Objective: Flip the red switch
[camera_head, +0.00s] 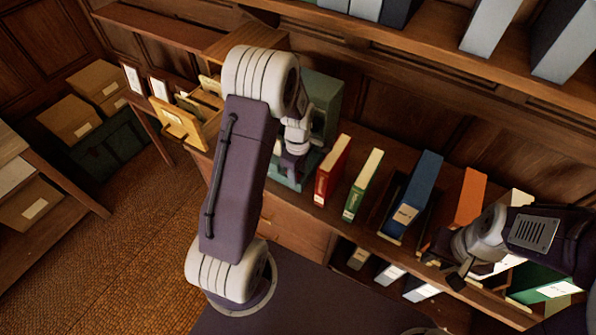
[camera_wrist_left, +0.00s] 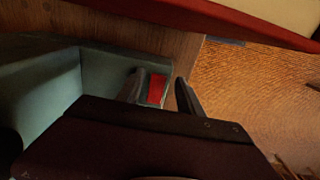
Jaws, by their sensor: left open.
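The red switch (camera_wrist_left: 157,89) shows in the left wrist view, between the two fingers of my left gripper (camera_wrist_left: 162,84). It sits at the edge of a teal box (camera_wrist_left: 98,62). In the head view the teal box (camera_head: 327,92) stands on the wooden counter, partly behind my left arm, and the switch is hidden. My left gripper (camera_head: 291,165) is open, close in front of the box. Whether a finger touches the switch cannot be told. My right gripper (camera_head: 457,277) is at the lower right by the shelf; its jaws are too unclear to read.
A red binder (camera_head: 332,170) and a green binder (camera_head: 363,184) stand just right of the box. A blue binder (camera_head: 414,193) and an orange binder (camera_head: 468,196) stand further right. An open file drawer (camera_head: 184,124) is at the left. The floor (camera_head: 140,245) there is clear.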

